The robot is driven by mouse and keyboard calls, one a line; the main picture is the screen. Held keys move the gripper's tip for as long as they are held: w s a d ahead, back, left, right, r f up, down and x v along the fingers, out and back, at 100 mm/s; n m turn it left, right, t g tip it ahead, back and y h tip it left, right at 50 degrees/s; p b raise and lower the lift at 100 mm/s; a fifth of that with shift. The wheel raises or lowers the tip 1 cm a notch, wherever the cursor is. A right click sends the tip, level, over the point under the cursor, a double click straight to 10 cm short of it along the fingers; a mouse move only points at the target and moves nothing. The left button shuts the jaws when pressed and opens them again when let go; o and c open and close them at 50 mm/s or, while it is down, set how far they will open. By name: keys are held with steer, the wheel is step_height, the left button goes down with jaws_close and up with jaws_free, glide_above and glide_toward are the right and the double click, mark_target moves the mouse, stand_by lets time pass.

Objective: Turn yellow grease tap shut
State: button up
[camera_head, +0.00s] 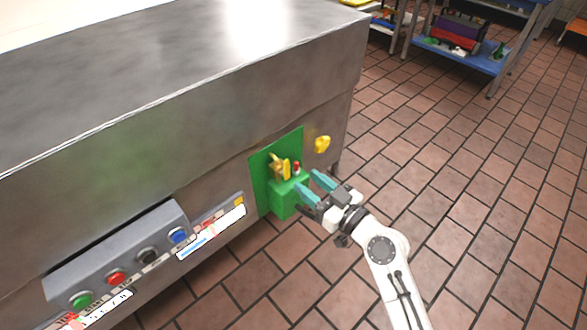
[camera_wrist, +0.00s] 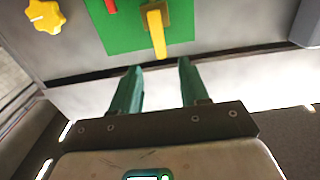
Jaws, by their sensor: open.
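The yellow tap (camera_head: 286,168) has a lever handle and sits on a green panel (camera_head: 259,172) on the steel unit's side. In the wrist view the yellow lever (camera_wrist: 157,30) stands out from the green plate (camera_wrist: 124,30), its end lined up between my fingertips. My gripper (camera_head: 309,181) is open, with teal fingers pointing at the panel from the right. The fingers (camera_wrist: 159,66) hold nothing in the wrist view. I see no contact with the lever, and the exact gap is hard to judge.
A green box (camera_head: 283,203) juts out below the tap, with a small red part (camera_head: 296,168) beside the lever. A yellow knob (camera_head: 322,144) is right of the panel. A button box (camera_head: 120,265) sticks out at left. The tiled floor (camera_head: 470,190) at right is clear.

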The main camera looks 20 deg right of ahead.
mark_target(287, 166)
steer(key=x, duration=0.7)
steer(key=shift+f, duration=0.1)
steer(key=shift+c, duration=0.2)
jaws_close()
